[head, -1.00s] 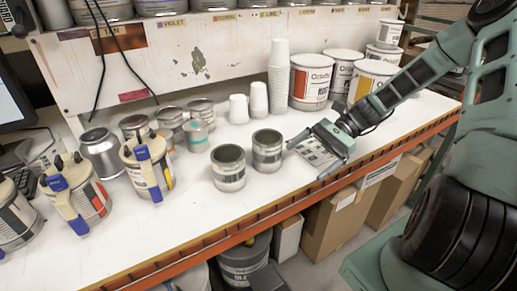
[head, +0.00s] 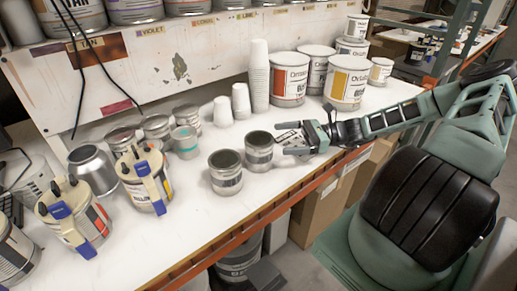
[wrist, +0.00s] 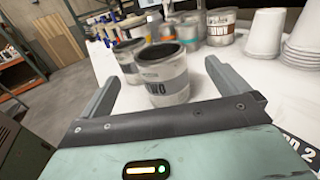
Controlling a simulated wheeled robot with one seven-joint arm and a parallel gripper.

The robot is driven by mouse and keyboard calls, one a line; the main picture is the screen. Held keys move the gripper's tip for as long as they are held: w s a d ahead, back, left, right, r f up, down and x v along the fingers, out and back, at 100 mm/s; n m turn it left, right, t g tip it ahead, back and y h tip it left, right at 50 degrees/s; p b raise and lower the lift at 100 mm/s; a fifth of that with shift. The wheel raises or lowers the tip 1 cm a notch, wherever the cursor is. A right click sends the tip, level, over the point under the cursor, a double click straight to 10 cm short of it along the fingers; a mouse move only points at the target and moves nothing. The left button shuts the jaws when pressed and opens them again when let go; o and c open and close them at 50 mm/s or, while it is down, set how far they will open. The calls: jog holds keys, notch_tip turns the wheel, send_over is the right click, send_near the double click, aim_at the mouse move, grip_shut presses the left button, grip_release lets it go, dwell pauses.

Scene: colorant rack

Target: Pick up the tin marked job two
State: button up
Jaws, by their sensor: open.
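The tin marked "WO" at the end of its label, its first letter unclear, stands upright on the white bench in the wrist view (wrist: 166,80). It is open-topped and grey with a dark band; in the head view it is the right one of two such tins (head: 259,152). My gripper (head: 288,142) is open just right of it, fingers pointing at it. In the wrist view my gripper (wrist: 160,72) has one finger each side of the tin's line, with the tin ahead of the palm. A similar tin (head: 225,172) stands close to its left.
White cups (head: 241,101) stand in stacks behind. Large paint cans (head: 288,79) stand at the back right. Clamped cans (head: 146,180) and small grey tins fill the left. The bench (head: 195,220) is clear in front of the two tins.

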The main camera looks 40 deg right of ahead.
aim_at(271, 139)
jog(key=x, duration=0.3)
jog(key=shift+p, duration=0.3)
jog(key=p+x, duration=0.2)
jog(key=x, duration=0.3)
jog(key=shift+p, duration=0.3)
jog(key=shift+w+a, duration=0.1)
jog(key=shift+a, duration=0.1)
jog(key=c, duration=1)
